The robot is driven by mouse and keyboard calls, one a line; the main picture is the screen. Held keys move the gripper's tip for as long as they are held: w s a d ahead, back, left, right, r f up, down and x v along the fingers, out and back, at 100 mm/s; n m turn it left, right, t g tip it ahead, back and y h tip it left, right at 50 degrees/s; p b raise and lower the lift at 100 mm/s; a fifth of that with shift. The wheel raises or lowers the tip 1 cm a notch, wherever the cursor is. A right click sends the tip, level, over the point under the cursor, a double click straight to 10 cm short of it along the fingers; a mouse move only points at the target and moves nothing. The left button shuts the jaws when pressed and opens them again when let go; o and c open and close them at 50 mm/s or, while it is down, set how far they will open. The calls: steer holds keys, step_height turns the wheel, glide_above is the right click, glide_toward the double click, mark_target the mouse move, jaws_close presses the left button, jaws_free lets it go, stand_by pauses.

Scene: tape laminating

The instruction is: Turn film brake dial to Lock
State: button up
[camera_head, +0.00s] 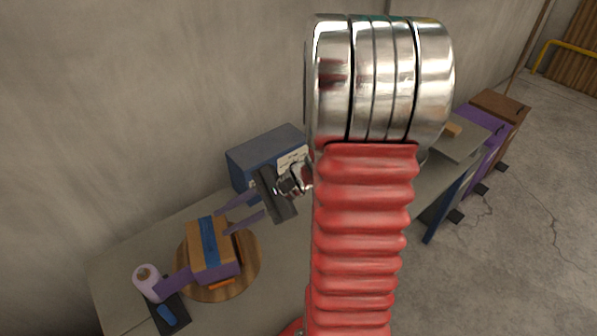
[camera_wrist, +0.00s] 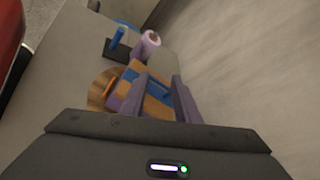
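A blue box-shaped unit (camera_head: 262,156) stands at the back of the bench against the wall, with a white marked label (camera_head: 290,160) on its front. My wrist covers part of that front, and I cannot make out a dial or its setting. My gripper (camera_head: 225,219) is in front of and to the left of the unit, its two purple fingers apart and pointing left toward a cardboard box (camera_head: 204,263) with a blue strip. In the wrist view my gripper (camera_wrist: 158,82) also shows its fingers spread, with the box beyond them. No held thing shows between them.
The cardboard box sits on a round wooden turntable (camera_head: 250,262). A pale roll (camera_head: 146,280) and a dark holder with a blue part (camera_head: 168,314) stand at the bench's left end. Purple (camera_head: 478,138) and brown (camera_head: 500,108) units stand far right.

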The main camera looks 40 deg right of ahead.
steer(key=s+d+f+m+t+h, duration=0.2)
steer(key=d+f+m+t+h, duration=0.2)
steer(key=d, duration=0.6)
steer(key=s+d+f+m+t+h, duration=0.1)
steer(key=d+f+m+t+h, duration=0.2)
steer(key=d+m, duration=0.6)
steer(key=s+d+f+m+t+h, duration=0.2)
steer(key=d+f+m+t+h, duration=0.2)
steer(key=d, duration=0.8)
steer(key=shift+s+f+m+t+h, duration=0.15)
steer(key=shift+f+m+h, duration=0.25)
steer(key=shift+f+m, duration=0.3)
steer(key=shift+s+f+m+t+h, duration=0.15)
steer(key=shift+f+m+h, duration=0.25)
steer(key=shift+f+m, duration=0.25)
steer(key=shift+w, duration=0.1)
steer(key=w, duration=0.4)
steer(key=w+d, duration=0.1)
steer(key=w, duration=0.8)
steer(key=shift+w+d, duration=0.2)
steer(key=shift+w, duration=0.1)
jaws_close()
